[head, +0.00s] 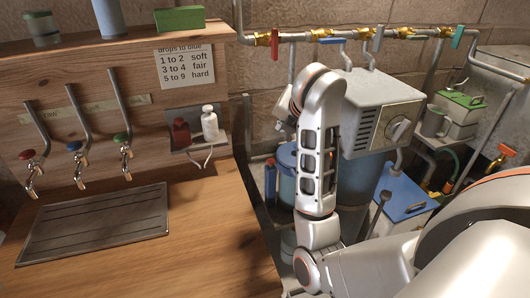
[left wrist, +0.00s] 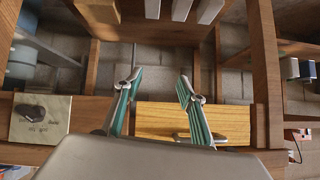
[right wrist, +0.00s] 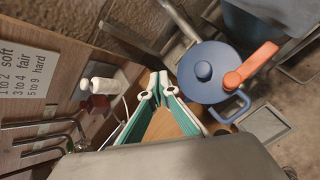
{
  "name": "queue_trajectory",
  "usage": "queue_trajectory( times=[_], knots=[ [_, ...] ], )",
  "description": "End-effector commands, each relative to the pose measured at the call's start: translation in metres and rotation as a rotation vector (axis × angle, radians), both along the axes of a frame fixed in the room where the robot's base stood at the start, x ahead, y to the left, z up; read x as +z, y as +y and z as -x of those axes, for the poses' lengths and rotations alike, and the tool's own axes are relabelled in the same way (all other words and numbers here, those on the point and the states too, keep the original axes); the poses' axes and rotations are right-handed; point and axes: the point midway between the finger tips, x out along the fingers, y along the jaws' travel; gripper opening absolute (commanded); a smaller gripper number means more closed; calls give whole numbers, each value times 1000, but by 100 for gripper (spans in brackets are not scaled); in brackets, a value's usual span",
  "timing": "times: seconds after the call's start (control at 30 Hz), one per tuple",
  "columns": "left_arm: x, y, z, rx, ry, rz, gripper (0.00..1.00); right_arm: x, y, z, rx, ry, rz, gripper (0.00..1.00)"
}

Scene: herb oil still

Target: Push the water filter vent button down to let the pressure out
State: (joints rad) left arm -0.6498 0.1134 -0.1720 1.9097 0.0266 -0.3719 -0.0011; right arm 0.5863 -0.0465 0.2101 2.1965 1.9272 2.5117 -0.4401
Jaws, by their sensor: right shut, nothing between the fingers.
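The water filter has a round blue top (right wrist: 215,92) in the right wrist view. A raised round blue button (right wrist: 204,71) is on it, beside an orange lever (right wrist: 250,66). In the head view the filter's blue body (head: 286,178) is partly hidden behind my right arm. My right gripper (right wrist: 159,78) is shut and empty, its tips to the left of the blue top in the right wrist view, apart from the button. My left gripper (left wrist: 155,82) is open and empty, over shelves and wooden beams. It is outside the head view.
A white bottle (head: 209,123) and a red bottle (head: 181,133) stand on a small wall shelf left of the filter. A grey metal box (head: 378,112) and overhead pipes with valves are close by. The wooden counter (head: 215,235) is mostly clear.

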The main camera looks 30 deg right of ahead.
Motion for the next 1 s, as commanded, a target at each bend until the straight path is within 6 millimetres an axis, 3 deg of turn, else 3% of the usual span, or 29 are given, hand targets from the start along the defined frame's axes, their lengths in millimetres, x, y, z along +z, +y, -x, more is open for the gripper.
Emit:
queue_trajectory(
  times=[0.17,0.57,0.83,1.0],
  knots=[
    [1,2,-2,-4,-4,-6,40,6,25,-5,57,-13,-94,0],
    [-4,4,7,-8,11,-11,40,5,26,-5,61,-12,-99,0],
    [-9,3,7,-2,12,-6,40,-21,26,-5,60,-11,-99,0],
    [-15,-14,-2,-18,-20,22,40,-47,25,-5,59,-13,-97,0]
  ],
)
